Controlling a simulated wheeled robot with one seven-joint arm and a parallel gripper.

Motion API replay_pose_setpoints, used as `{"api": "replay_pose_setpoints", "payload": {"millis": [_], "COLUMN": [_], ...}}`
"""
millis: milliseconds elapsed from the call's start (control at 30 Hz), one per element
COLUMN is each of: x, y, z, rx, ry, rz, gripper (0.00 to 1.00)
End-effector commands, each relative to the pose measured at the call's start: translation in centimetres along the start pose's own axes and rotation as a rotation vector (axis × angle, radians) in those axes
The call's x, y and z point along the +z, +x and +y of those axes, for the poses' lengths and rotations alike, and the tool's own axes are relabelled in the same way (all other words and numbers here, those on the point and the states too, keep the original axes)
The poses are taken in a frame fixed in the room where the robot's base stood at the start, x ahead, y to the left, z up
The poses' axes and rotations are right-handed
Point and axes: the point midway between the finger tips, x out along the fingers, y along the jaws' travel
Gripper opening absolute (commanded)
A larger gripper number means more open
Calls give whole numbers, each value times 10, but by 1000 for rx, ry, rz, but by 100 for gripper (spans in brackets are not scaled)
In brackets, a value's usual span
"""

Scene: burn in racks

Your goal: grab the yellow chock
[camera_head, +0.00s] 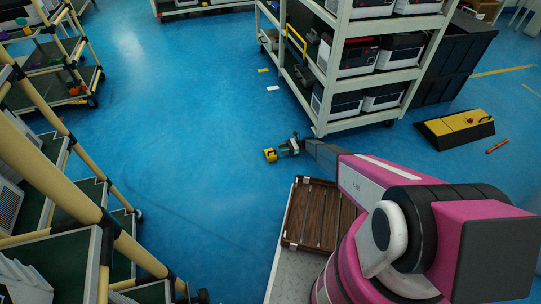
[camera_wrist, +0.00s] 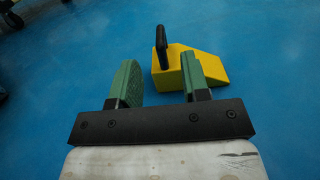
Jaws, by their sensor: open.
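The yellow chock (camera_wrist: 207,70) is a wedge with a black upright handle (camera_wrist: 161,46). It sits on the blue floor just beyond my gripper in the wrist view, right of centre. My gripper (camera_wrist: 160,65) is open and empty, with green pads. The right finger overlaps the view of the chock's body, and the handle shows between the two fingers, nearer the right one. In the head view the chock (camera_head: 270,155) is small, on the floor just left of my gripper (camera_head: 287,148). Whether they touch cannot be told.
A wheeled shelf rack (camera_head: 340,55) with boxed units stands behind and right of my gripper. A black and yellow block (camera_head: 458,125) and an orange stick (camera_head: 498,146) lie at the right. Yellow-tubed racks (camera_head: 100,215) line the left. The floor left of the chock is clear.

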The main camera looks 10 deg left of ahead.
Motion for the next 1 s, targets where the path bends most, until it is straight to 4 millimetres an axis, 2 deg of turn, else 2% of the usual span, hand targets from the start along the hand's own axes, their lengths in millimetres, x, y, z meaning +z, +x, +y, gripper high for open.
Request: {"api": "replay_pose_setpoints", "payload": {"millis": [367,633,900,967,1000], "x": [0,0,-1,-1,-1], "y": [32,69,72,72,72], "z": [0,0,-1,-1,-1], "rx": [1,1,0,0,0], "ry": [0,0,-1,-1,-1], "rz": [-2,-1,0,0,0], "gripper": [42,42,42,23,10]}}
